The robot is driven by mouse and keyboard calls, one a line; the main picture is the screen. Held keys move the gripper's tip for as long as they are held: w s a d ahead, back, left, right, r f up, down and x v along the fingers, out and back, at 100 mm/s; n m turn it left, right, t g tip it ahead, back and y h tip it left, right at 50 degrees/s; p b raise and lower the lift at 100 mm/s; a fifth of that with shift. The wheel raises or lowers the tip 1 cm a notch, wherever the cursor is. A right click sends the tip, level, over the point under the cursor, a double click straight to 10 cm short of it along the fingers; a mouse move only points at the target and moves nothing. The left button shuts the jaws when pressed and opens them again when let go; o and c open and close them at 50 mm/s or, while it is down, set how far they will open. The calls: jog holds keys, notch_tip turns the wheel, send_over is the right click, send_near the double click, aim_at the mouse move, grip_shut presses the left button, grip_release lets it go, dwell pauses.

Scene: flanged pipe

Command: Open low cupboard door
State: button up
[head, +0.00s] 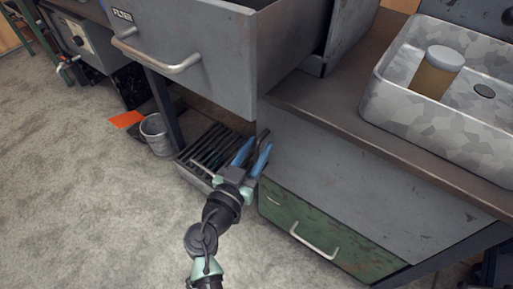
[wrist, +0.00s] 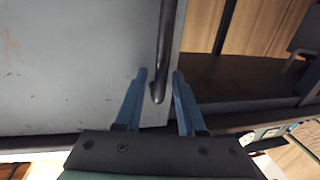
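The low cupboard door (head: 345,185) is a worn grey panel under the counter and above a green drawer in the head view. It looks shut. In the wrist view the grey door (wrist: 75,65) fills the left side. Its dark bar handle (wrist: 167,45) runs down near the door's edge, with its end between my fingertips. My gripper (head: 260,143) is open at the door's left edge, its blue fingers on either side of the handle. I cannot tell whether a finger touches it. The wrist view also shows my gripper (wrist: 159,72) with a gap around the handle.
An open grey drawer (head: 205,62) marked FILTER juts out above and left of my gripper. A green drawer (head: 325,235) with a pale handle lies below the door. A slatted rack (head: 212,150) and metal bucket (head: 157,135) stand left.

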grip_shut()
dwell(1.2)
